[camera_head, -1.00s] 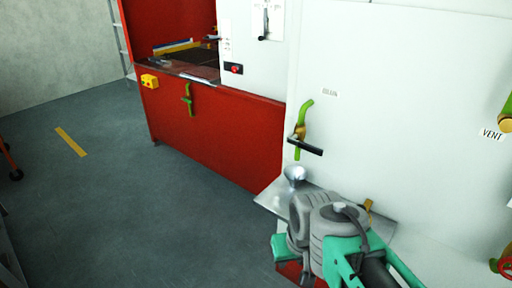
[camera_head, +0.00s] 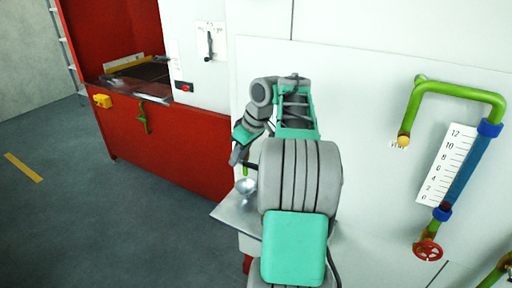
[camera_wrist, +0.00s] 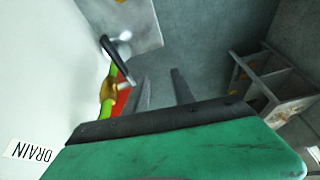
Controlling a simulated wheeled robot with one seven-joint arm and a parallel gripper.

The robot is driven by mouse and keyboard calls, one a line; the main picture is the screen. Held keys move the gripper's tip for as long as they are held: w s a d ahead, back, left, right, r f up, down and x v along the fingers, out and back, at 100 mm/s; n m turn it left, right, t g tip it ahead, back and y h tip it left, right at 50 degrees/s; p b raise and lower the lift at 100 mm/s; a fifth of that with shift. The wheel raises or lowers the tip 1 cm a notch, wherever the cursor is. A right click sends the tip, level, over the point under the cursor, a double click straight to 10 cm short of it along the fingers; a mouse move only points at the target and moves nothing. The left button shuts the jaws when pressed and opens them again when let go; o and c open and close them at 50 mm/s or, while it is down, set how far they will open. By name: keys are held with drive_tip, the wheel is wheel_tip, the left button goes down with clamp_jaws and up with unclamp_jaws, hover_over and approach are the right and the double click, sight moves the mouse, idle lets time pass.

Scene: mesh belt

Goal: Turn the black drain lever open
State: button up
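The black drain lever (camera_wrist: 116,60) shows in the wrist view, on a brass valve (camera_wrist: 107,88) in a green pipe on the white panel. The DRAIN label (camera_wrist: 30,152) is near it. My gripper (camera_wrist: 162,80) is open, with its two fingers apart and nothing between them. The lever is to the left of both fingers in that view, seemingly apart from them. In the head view my gripper (camera_head: 236,157) points down beside the panel, and my arm hides most of the valve and lever.
A shiny funnel (camera_head: 245,187) stands over a metal ledge (camera_head: 228,214) below the valve. To the right are a level gauge (camera_head: 465,165) with green pipes and a red handwheel (camera_head: 428,251). A red machine (camera_head: 165,135) stands left.

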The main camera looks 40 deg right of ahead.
approach(256, 165)
drive_tip(key=f, duration=0.1)
drive_tip(key=shift+n, duration=0.4)
drive_tip(key=b+x, duration=0.2)
drive_tip(key=x, duration=0.5)
drive_tip(key=shift+w+r, duration=0.1)
drive_tip(key=shift+w+a+f, duration=0.1)
drive_tip(key=shift+w+f, duration=0.15)
drive_tip(key=shift+f, duration=0.25)
drive_tip(key=shift+c, duration=0.3)
clamp_jaws()
